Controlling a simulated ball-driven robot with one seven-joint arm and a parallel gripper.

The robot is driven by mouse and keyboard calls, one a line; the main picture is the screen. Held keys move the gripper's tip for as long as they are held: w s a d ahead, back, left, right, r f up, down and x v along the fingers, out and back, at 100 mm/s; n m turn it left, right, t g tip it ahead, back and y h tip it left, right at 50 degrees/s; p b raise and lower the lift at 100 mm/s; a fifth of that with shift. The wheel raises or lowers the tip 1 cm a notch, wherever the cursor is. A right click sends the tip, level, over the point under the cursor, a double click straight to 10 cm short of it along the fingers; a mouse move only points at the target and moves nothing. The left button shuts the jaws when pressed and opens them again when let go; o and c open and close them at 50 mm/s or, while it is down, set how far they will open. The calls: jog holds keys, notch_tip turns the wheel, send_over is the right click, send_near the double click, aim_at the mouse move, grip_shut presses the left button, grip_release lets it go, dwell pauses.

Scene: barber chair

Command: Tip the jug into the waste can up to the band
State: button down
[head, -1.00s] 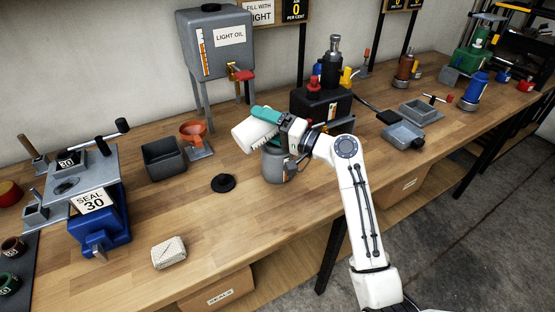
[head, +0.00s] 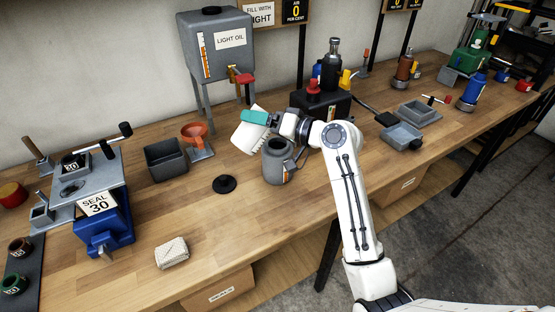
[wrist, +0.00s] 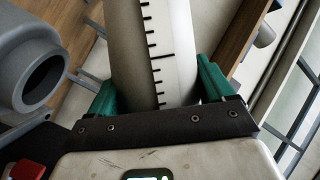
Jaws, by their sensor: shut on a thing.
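The white jug (head: 246,137) is held tilted above the bench, just left of the waste can. Its dark scale marks show in the wrist view (wrist: 170,50). My gripper (head: 256,117) is shut on the jug, its teal fingers on either side of it in the wrist view (wrist: 158,85). The grey waste can (head: 276,168) stands upright on the bench with its mouth open and an orange mark on its side. A grey open-mouthed body, likely this can, shows at the wrist view's left (wrist: 35,70). The liquid levels in jug and can cannot be seen.
A black disc (head: 224,184) lies left of the can. An orange funnel (head: 194,132), a dark open bin (head: 166,160) and the light oil tank (head: 219,45) stand behind. A black box (head: 320,105) is close behind my arm. Bench in front of the can is clear.

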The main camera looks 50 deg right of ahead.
jog(key=shift+a+r+n+g, duration=0.1)
jog(key=shift+r+n+g, duration=0.15)
jog(key=shift+n, duration=0.35)
jog(key=shift+r+n+g+h+p, duration=0.2)
jog(key=shift+n+g+h+p, duration=0.25)
jog(key=shift+n, duration=0.45)
jog(key=shift+f+n+h, duration=0.1)
jog(key=shift+n+h, duration=0.15)
jog(key=shift+n, duration=0.05)
jog(key=shift+d+f+n+g+h, duration=0.15)
jog(key=shift+n+g+h, duration=0.1)
jog(key=shift+n+h, duration=0.3)
jog(key=shift+d+f+n+g+h, duration=0.1)
jog(key=shift+n+g+h, duration=0.2)
jog(key=shift+n, duration=0.35)
jog(key=shift+r, duration=0.1)
